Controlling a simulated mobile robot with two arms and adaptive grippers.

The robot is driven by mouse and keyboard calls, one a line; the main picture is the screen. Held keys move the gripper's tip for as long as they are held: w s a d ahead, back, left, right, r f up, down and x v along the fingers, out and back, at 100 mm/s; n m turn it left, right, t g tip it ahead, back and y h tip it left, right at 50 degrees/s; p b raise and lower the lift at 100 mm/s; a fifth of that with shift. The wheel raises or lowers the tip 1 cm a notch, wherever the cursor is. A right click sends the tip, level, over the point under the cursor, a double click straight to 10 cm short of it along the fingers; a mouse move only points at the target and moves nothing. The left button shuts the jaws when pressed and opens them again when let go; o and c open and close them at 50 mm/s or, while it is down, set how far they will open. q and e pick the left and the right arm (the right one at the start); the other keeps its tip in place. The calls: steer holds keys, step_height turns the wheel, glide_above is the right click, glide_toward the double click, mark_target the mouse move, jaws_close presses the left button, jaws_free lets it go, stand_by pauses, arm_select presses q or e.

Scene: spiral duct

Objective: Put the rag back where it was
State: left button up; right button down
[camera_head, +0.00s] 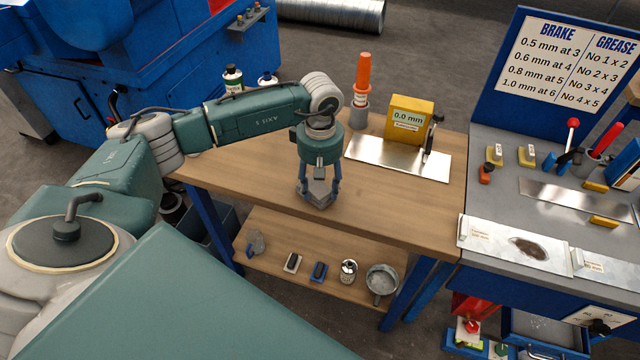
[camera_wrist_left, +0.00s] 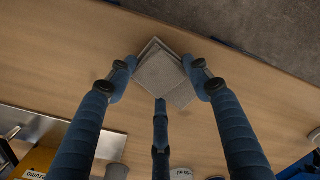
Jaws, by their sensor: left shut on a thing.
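My left gripper (camera_head: 318,199) is above the wooden table (camera_head: 240,168), pointing down near its front edge. Its fingers are shut on a grey, folded, squarish thing that looks like the rag (camera_wrist_left: 160,74). In the left wrist view the rag lies between the fingertips with its layered corners showing. I cannot tell whether it touches the table top. My right gripper is not in view.
A grey workbench is at right.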

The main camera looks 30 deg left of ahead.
mark_target(320, 189)
arm_select(q)
steer(key=o, duration=0.6)
steer(key=shift+f, duration=0.15)
steer(key=o, duration=0.4)
steer(key=shift+r, duration=0.4)
step_height(320, 189, up, 12)
steer(key=b, duration=0.2)
steer(key=shift+f+b, duration=0.15)
steer(key=shift+b, duration=0.15)
